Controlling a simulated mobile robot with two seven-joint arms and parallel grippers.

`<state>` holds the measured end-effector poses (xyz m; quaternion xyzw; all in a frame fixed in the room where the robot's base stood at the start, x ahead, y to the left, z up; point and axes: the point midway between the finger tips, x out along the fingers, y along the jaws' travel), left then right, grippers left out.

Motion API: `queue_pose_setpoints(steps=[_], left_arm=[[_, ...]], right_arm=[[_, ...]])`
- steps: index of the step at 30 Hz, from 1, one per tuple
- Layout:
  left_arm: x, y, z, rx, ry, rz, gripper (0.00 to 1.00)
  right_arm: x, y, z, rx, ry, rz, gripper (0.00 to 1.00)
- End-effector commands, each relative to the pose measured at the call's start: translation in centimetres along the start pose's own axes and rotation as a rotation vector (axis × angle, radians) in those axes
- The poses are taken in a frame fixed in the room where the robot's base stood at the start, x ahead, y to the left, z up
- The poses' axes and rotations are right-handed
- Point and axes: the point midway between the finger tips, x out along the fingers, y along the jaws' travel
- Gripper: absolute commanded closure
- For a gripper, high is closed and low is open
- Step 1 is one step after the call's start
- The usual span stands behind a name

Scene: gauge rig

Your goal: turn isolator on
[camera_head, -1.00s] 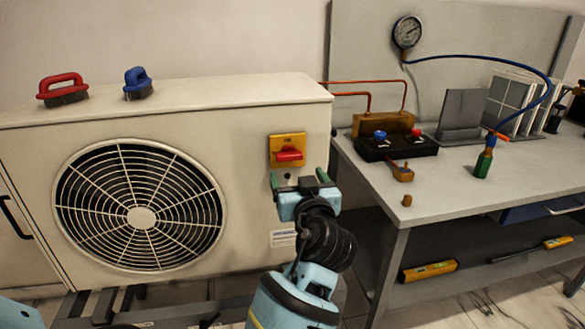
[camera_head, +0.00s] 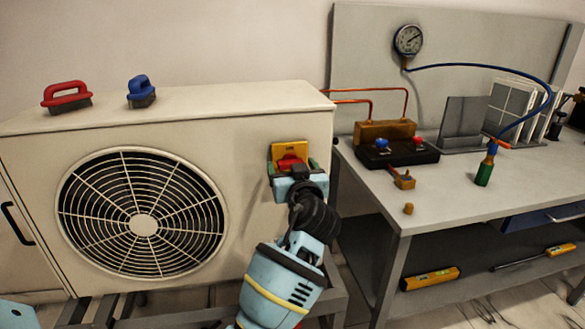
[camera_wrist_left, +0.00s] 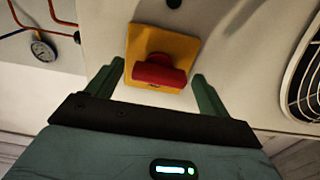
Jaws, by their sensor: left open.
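The isolator is a yellow plate (camera_head: 289,149) with a red handle (camera_head: 290,162) on the front of the pale outdoor unit, near its right edge. In the left wrist view, the red handle (camera_wrist_left: 158,72) sits across the yellow plate (camera_wrist_left: 172,42). My left gripper (camera_head: 292,169) is at the isolator, its lower part covering the plate's bottom in the head view. In the left wrist view, the open green fingers (camera_wrist_left: 158,82) stand on either side of the red handle, apart from it. My right gripper is not in view.
The outdoor unit (camera_head: 245,118) has a fan grille (camera_head: 143,213) at left. A red brush (camera_head: 66,95) and a blue brush (camera_head: 140,91) rest on top. A workbench (camera_head: 450,195) at right holds a manifold (camera_head: 396,152), with a gauge (camera_head: 408,40) behind.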

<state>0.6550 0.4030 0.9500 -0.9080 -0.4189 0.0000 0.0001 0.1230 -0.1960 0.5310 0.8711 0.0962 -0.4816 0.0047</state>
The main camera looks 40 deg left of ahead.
Motion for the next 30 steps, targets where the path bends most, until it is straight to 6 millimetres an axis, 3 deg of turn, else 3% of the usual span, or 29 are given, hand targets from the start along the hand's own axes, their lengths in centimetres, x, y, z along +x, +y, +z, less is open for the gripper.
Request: queue_pose_setpoints(steps=[6,16,30], left_arm=[[0.0,0.0,0.0,0.000,0.000,0.000,0.20],[0.0,0.0,0.0,0.000,0.000,0.001,0.63],[0.0,0.0,-0.1,0.113,-0.001,0.001,0.65]], right_arm=[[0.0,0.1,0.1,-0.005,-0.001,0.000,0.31],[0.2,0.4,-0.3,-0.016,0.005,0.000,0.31],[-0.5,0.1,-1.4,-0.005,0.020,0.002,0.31]])
